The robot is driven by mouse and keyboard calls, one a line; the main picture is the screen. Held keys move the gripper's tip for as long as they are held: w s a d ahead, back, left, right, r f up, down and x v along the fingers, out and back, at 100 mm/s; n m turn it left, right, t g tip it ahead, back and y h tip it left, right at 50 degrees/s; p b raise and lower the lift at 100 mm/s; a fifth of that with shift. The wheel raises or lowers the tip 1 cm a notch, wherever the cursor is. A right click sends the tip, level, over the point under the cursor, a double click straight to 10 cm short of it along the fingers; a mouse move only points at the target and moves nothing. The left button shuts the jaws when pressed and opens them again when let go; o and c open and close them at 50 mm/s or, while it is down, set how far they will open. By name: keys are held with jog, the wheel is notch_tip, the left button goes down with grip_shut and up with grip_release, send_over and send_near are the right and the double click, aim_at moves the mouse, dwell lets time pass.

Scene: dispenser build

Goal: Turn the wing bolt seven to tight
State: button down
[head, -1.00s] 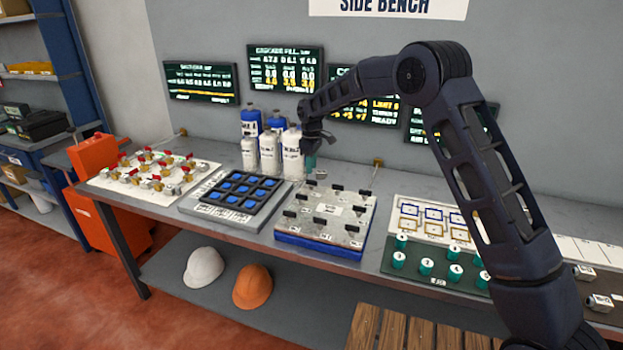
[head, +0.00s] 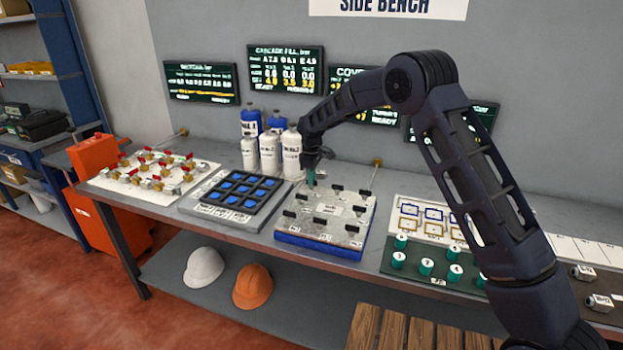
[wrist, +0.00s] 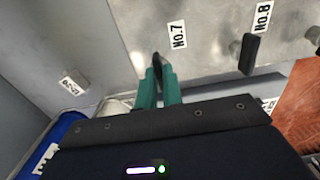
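The cover plate (head: 327,222) is a grey slab on a blue base with several black wing bolts. In the wrist view, wing bolt seven (wrist: 157,63) is a dark upright wing beside the label NO.7 (wrist: 177,35). My gripper (wrist: 159,82) has its two teal fingers on either side of that wing, with only a narrow gap between them. Whether both fingers press on the wing is not clear. In the head view, my gripper (head: 311,178) points down at the plate's back left corner. Wing bolt eight (wrist: 250,50) stands to the right.
White and blue bottles (head: 291,153) stand just left of my gripper. A black tray with blue cells (head: 235,190) lies left of the plate. A board with green knobs (head: 427,268) lies to the right. A thin upright rod (head: 375,175) stands behind the plate.

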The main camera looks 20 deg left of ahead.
jog(key=shift+m, duration=0.4)
jog(key=m, duration=0.2)
jog(key=shift+m, duration=0.4)
jog(key=m, duration=0.4)
jog(key=shift+m, duration=0.3)
jog(key=m, duration=0.4)
jog(key=shift+m, duration=2.2)
jog(key=c, duration=1.5)
grip_release()
jog(key=shift+c, duration=0.2)
